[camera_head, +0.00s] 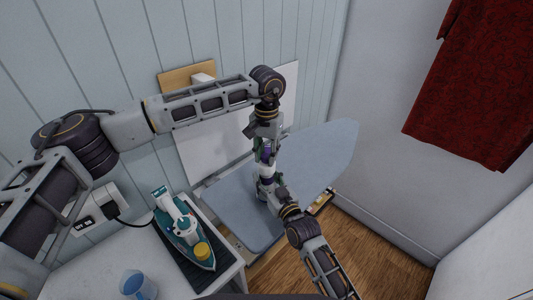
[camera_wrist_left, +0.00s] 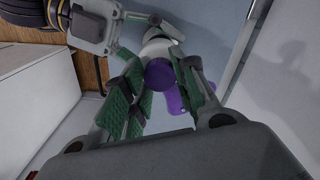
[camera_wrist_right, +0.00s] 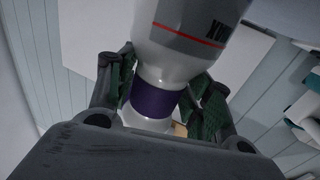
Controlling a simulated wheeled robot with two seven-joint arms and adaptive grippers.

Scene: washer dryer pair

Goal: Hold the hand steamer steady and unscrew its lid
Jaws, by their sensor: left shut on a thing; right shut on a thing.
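The hand steamer (camera_head: 266,170) stands upright over the ironing board, a white body with a purple lid on top. My left gripper (camera_head: 265,146) comes down from above, its green-padded fingers shut on the purple lid (camera_wrist_left: 160,74), which shows between them in the left wrist view. A purple part also sticks out beside one finger there. My right gripper (camera_head: 267,187) comes from the front and is shut around the purple band (camera_wrist_right: 154,102) of the white body. Above that band, the right wrist view shows a red line and dark lettering. The fingers partly hide the steamer in the head view.
The blue ironing board (camera_head: 325,155) is mostly bare. A red cloth (camera_head: 475,85) hangs at the upper right.

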